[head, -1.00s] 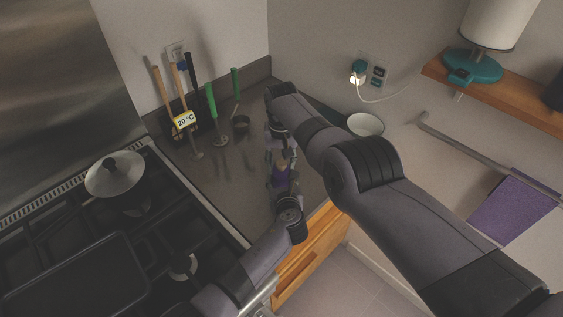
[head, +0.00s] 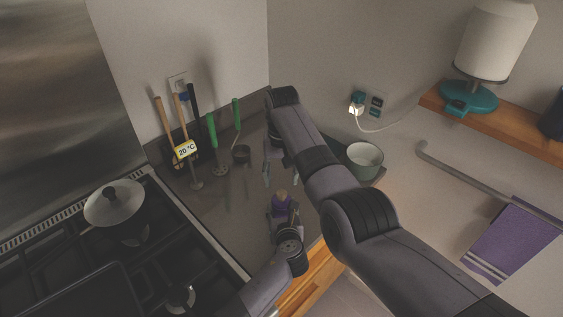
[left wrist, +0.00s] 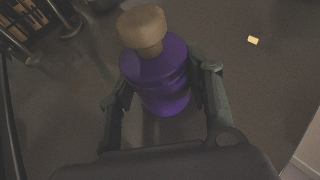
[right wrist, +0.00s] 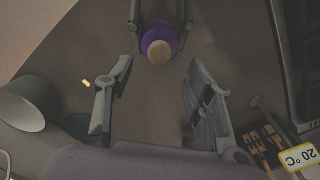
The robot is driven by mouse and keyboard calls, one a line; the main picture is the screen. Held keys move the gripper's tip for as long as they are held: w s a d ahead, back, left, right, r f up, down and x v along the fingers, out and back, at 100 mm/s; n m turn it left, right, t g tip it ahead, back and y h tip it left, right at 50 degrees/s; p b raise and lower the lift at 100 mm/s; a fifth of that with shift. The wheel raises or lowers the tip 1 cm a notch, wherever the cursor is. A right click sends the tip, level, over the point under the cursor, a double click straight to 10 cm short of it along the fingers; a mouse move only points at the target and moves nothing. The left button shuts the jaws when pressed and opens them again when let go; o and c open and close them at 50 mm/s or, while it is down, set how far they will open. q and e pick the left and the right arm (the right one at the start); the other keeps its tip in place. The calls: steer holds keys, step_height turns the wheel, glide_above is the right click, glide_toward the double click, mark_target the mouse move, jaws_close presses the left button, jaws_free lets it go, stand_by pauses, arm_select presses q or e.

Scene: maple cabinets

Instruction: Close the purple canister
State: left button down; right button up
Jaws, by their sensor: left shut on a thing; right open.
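The purple canister (head: 283,206) stands upright on the counter; it also shows in the left wrist view (left wrist: 163,80). A beige, cork-like lid (left wrist: 143,28) sits on its top, and the right wrist view shows the lid from above (right wrist: 160,51). Whether the lid is fully seated I cannot tell. My left gripper (head: 283,214) is shut around the canister's body, with a finger on each side. My right gripper (head: 281,180) is open and empty behind and above the canister, its fingers apart from the lid.
A utensil holder with a 20 °C label (head: 185,149) and several utensils stands at the back left. A green bowl (head: 364,158) is at the right, near the wall. The stove with a lidded pot (head: 114,205) is at the left. Counter between utensils and canister is clear.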

step_height(320, 180, up, 5)
steer(key=shift+r, duration=0.1)
stand_by(0.3)
arm_select(q)
steer(key=c, duration=0.7)
jaws_free()
steer(key=v, duration=1.2)
